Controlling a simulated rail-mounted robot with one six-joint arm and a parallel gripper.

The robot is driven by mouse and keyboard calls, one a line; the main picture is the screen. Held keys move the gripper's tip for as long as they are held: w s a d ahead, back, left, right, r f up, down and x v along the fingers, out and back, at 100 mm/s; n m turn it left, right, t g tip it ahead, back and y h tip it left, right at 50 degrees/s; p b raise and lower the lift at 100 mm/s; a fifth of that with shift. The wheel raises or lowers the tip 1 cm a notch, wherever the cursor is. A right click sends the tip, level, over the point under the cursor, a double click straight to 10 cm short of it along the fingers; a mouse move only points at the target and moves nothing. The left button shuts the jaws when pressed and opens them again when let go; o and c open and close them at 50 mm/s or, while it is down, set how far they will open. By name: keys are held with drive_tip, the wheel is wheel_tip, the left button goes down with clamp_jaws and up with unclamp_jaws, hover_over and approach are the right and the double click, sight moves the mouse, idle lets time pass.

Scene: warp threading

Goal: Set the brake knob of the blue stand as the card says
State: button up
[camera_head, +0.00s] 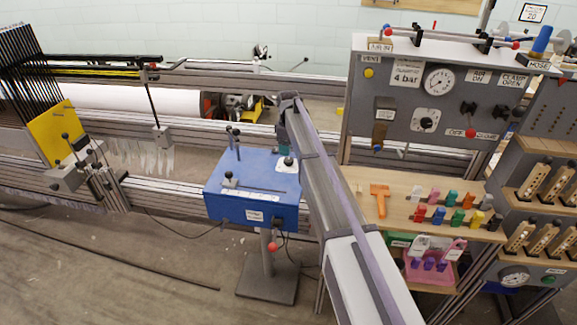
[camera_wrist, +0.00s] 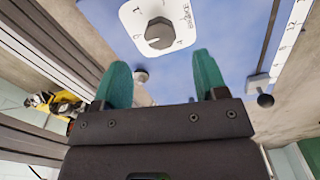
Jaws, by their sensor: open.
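The blue stand (camera_head: 240,174) stands left of my arm in the head view, and its blue top fills the middle of the wrist view. A white dial plate with printed marks carries a grey knob (camera_wrist: 158,33) with a light pointer line; "BRAKE" seems printed beside it. My gripper (camera_wrist: 162,72) has two green fingers, spread apart and empty. In the wrist view the knob lies beyond the fingertips, and no contact shows. In the head view my gripper (camera_head: 283,138) is above the stand's right rear. I cannot tell which card applies; the small card writing is unreadable.
A small round knob (camera_wrist: 140,76) shows between my fingers. A lever with a dark ball (camera_wrist: 265,100) lies beside a marked scale on the right. The grey gauge panel (camera_head: 450,95) and a wooden shelf with coloured pieces (camera_head: 405,215) stand right of my arm.

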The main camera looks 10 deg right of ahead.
sight(289, 159)
wheel_tip(289, 159, down, 6)
drive_tip(key=b, duration=0.4)
drive_tip(key=shift+f, duration=0.1)
drive_tip(key=shift+r, duration=0.2)
drive_tip(key=shift+c, duration=0.4)
drive_tip(key=c, duration=0.8)
drive_tip(key=shift+c, duration=0.2)
